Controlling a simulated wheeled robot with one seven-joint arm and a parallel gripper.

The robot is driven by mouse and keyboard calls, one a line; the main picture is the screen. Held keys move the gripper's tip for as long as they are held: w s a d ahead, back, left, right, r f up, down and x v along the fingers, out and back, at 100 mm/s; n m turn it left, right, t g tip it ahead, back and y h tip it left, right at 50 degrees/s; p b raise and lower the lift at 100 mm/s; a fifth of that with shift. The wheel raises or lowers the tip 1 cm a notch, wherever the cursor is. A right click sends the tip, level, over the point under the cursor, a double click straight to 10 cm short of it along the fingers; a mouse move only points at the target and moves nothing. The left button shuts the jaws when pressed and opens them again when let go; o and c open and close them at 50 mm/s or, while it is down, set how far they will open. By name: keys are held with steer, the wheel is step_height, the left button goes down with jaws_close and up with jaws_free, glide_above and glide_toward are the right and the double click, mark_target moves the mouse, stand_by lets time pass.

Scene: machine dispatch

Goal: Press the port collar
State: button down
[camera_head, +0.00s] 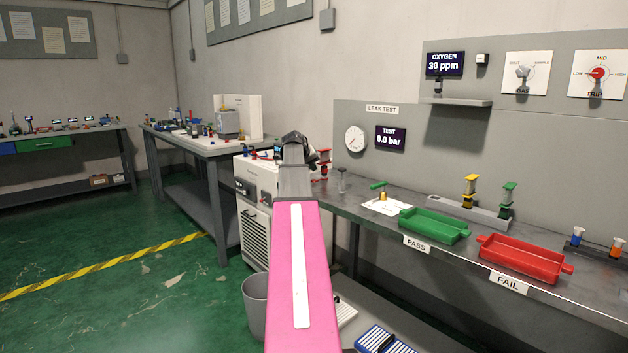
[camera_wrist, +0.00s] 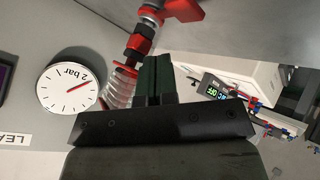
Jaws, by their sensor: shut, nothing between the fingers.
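In the wrist view, a fitting with a red and black collar (camera_wrist: 139,43) sits just above the fingertips, left of the picture's middle. A silver part and a red handle (camera_wrist: 184,9) lie above it, and a clear ribbed tube (camera_wrist: 121,88) runs below it. My gripper (camera_wrist: 155,60) has its dark fingers together and empty, close to the collar; I cannot tell whether they touch it. In the head view my pink arm hides most of my gripper, and a red part (camera_head: 325,156) shows just right of the arm's end.
A round gauge (camera_head: 355,138) and a display reading 0.0 bar (camera_head: 391,139) are on the wall panel. A green tray (camera_head: 434,226) and a red tray (camera_head: 521,260) stand on the bench to the right. A white-fronted cabinet (camera_head: 254,222) stands left of the arm.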

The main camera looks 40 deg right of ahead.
step_height(320, 180, up, 4)
stand_by(0.5)
stand_by(0.7)
